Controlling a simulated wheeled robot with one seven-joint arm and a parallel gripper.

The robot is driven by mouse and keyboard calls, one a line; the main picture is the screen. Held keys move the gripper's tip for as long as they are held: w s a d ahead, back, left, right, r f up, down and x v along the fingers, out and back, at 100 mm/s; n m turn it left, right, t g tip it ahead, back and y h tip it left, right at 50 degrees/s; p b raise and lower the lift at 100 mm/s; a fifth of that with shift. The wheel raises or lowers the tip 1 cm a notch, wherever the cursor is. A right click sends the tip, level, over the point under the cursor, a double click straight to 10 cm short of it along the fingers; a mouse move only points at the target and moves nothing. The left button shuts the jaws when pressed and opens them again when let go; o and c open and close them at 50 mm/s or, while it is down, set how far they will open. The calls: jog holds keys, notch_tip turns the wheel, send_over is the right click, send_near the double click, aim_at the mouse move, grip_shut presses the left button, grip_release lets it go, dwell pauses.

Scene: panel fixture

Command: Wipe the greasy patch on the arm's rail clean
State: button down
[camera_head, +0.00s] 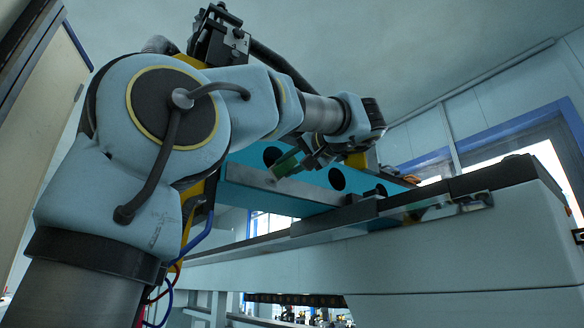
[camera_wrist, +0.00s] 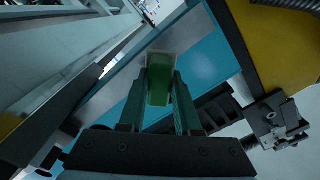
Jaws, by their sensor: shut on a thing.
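My gripper (camera_head: 296,160) is at the upper middle of the head view, beside the teal arm with round dark holes (camera_head: 318,180). In the wrist view my gripper (camera_wrist: 162,78) is shut on a green block (camera_wrist: 159,90), which has a paler end pointing away from me. The block (camera_head: 285,166) also shows in the head view, at or just above the grey rail (camera_head: 285,192) along the teal arm's side. I cannot tell whether it touches the rail. A faint dull smudge (camera_head: 270,179) shows by the block; I cannot tell whether it is the greasy patch.
A long pale machine bed (camera_head: 450,245) with dark blocks on top (camera_head: 490,178) runs across the right. A yellow part (camera_wrist: 285,40) and a dark bracket (camera_wrist: 276,120) stand at the right of the wrist view. Open air lies above the teal arm.

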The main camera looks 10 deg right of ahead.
jog(key=shift+x, duration=2.5)
jog(key=shift+x, duration=1.05)
jog(key=shift+w+d+p, duration=0.3)
jog(key=shift+d, duration=0.4)
jog(key=shift+w+d+p, duration=0.25)
jog(key=shift+w+d, duration=0.05)
jog(key=shift+d, duration=0.4)
jog(key=shift+w+d, duration=0.25)
jog(key=shift+d, duration=0.05)
jog(key=a+b, duration=0.1)
jog(key=s+a+b, duration=0.1)
jog(key=a, duration=0.1)
jog(key=shift+s+a+f+b, duration=0.1)
jog(key=shift+s+a+b, duration=0.1)
jog(key=shift+b, duration=0.1)
jog(key=shift+a, duration=0.25)
